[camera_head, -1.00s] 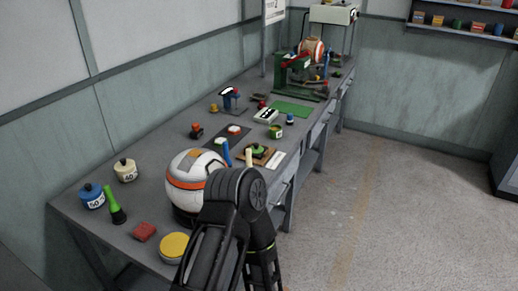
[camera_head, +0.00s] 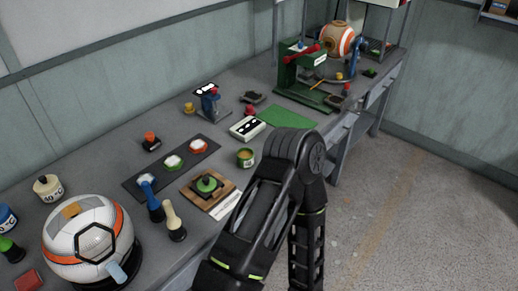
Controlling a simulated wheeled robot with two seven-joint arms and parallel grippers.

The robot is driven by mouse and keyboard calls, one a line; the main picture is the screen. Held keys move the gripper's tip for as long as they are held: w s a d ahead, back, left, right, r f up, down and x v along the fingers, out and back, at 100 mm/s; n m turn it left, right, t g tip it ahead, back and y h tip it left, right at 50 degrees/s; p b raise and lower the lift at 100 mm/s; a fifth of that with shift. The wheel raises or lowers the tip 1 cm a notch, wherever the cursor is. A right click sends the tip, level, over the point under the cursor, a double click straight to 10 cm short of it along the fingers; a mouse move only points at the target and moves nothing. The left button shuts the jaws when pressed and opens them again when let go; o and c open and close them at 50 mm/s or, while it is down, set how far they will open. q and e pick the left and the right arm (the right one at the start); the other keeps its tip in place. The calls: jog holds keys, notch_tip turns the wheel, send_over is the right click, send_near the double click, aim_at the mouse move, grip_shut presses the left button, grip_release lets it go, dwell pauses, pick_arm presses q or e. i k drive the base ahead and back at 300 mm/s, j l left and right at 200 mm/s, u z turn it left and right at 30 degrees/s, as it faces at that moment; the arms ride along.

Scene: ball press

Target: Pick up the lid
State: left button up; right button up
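No part is plainly marked as the lid. A green round piece with a dark knob (camera_head: 207,184) sits on a square wooden board (camera_head: 194,198) near the table's front edge; I cannot tell whether it is the lid. A large white and orange ball (camera_head: 88,240) with a black hexagon outline rests in a dark stand at the lower left. A small light-blue piece (camera_head: 117,272) shows at its lower right side. One of my arms rises in the lower middle, in front of the table edge. Neither of my grippers shows.
Blue-handled (camera_head: 150,200) and cream-handled (camera_head: 174,222) tools stand beside the wooden board. A dark mat (camera_head: 144,185) holds small round pads. A green cup (camera_head: 245,158), a green mat (camera_head: 287,116) and a green press (camera_head: 306,78) lie farther back. Another ball (camera_head: 338,40) stands behind the press.

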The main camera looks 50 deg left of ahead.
aim_at(206, 183)
jog(key=i, duration=2.25)
jog(key=i+u, duration=0.25)
jog(key=k+u, duration=0.1)
jog(key=u, duration=4.7)
